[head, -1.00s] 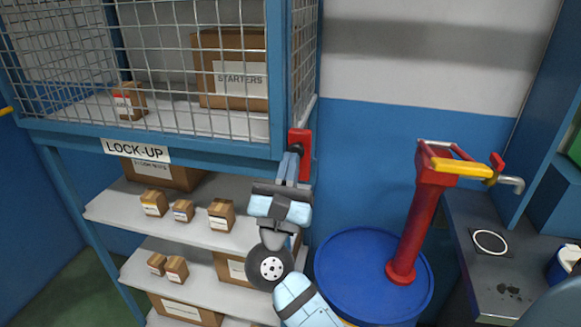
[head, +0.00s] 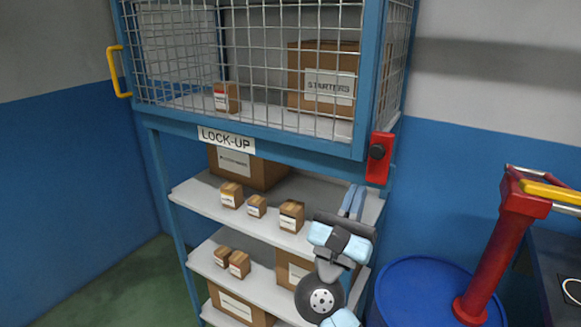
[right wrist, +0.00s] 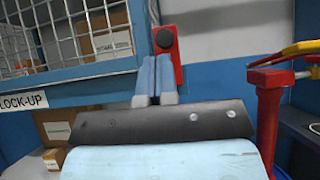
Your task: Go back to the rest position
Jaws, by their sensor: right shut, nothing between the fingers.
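My right gripper (head: 353,201) is in front of the shelf rack, below and left of a red lock box (head: 379,160) with a black knob. In the right wrist view, its two pale blue fingers (right wrist: 155,76) lie together with nothing between them. The red box (right wrist: 167,58) shows just behind the fingertips there. In the head view there is a gap between the fingertips and the box. My left gripper is in neither view.
The wire lock-up cage (head: 245,60) holds a STARTERS carton (head: 322,88) and a small box. Shelves (head: 190,197) below it carry several cartons. A yellow handle (head: 119,72) is on the cage's left. A blue drum (head: 408,290) and red post (head: 494,255) stand at right.

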